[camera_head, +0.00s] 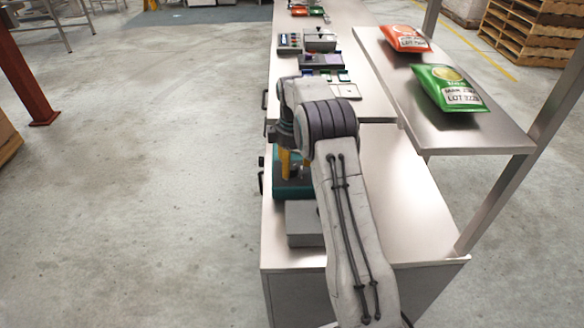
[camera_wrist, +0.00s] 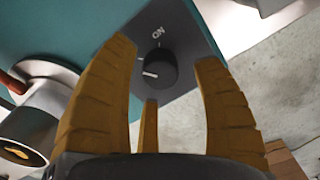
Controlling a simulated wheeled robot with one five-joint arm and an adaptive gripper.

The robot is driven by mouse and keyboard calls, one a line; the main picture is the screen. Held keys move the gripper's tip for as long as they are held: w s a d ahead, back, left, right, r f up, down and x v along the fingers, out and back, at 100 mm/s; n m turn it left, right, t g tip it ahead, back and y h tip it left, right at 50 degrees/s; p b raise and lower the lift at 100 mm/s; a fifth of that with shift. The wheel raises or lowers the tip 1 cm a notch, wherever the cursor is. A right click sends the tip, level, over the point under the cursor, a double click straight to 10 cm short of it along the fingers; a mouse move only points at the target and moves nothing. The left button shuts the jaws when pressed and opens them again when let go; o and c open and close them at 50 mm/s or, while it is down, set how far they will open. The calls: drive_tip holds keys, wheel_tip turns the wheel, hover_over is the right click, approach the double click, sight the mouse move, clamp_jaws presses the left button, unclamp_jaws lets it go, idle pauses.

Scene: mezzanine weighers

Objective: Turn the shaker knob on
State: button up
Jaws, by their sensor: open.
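The shaker knob (camera_wrist: 161,69) is a round black dial with a white pointer line, on a dark panel (camera_wrist: 185,35) of a teal machine. The "ON" mark is printed beside the knob, and the pointer faces left, away from it. My gripper (camera_wrist: 168,58) is open, with its yellow fingers on either side of the knob in the wrist view. Whether a finger touches the knob I cannot tell. In the head view the teal shaker (camera_head: 291,186) is largely hidden behind my arm, and the knob does not show there.
A grey box (camera_head: 303,226) stands at the shaker's near side. A metal cylinder (camera_wrist: 35,120) sits left of my fingers in the wrist view. A raised shelf (camera_head: 480,133) holds a green bag (camera_head: 445,90) and a red bag (camera_head: 403,40). The right bench top is clear.

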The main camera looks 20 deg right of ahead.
drive_tip(key=shift+f, duration=0.85)
drive_tip(key=c, duration=1.2)
